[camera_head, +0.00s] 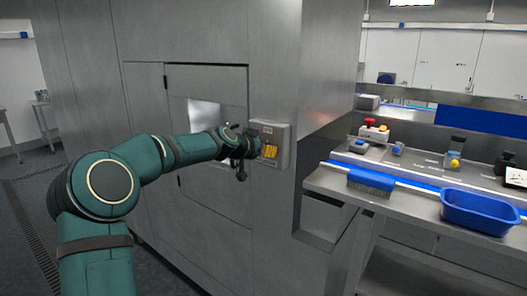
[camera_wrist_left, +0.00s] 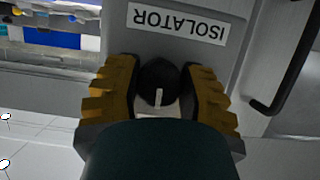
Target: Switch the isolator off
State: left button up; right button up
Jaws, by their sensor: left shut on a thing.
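The isolator is a grey box (camera_head: 283,135) on the steel cabinet's front, near its right edge. In the left wrist view its label (camera_wrist_left: 177,22) reads ISOLATOR upside down. Its round black knob (camera_wrist_left: 158,84) has a white pointer line, which runs roughly up and down in that view. My left gripper (camera_head: 268,151) is at the box, and its yellow ridged fingers (camera_wrist_left: 160,92) are shut on the knob from both sides. The gripper hides the knob in the head view. My right gripper is not in view.
A black door handle (camera_wrist_left: 295,75) stands out beside the isolator. To the right is a steel bench with a blue tub (camera_head: 480,212), a brush (camera_head: 371,183) and a red-button control box (camera_head: 374,130). The bench's near edge (camera_head: 340,193) juts out by the cabinet.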

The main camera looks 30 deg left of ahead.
pick_arm(q)
jog(key=shift+f+n+b, duration=0.1)
jog(key=shift+n+b, duration=0.2)
jog(key=shift+b, duration=0.2)
jog(key=n+h+b, duration=0.2)
jog(key=b, duration=0.1)
jog(key=shift+f+n+b, duration=0.1)
jog(key=shift+n+b, duration=0.3)
jog(key=n+h+b, duration=0.2)
jog(key=n, duration=0.1)
jog(key=shift+b, duration=0.4)
jog(key=n+t+h+b, duration=0.1)
jog(key=n, duration=0.1)
jog(key=shift+d+n+h+b, duration=0.1)
jog(key=shift+n+h+b, duration=0.2)
jog(key=shift+n+b, duration=0.1)
jog(key=shift+r+n, duration=0.2)
jog(key=shift+n, duration=0.1)
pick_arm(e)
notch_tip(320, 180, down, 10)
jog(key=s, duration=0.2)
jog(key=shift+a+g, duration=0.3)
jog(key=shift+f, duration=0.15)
pick_arm(q)
jog(key=o, duration=1.2)
jog(key=shift+w, duration=0.1)
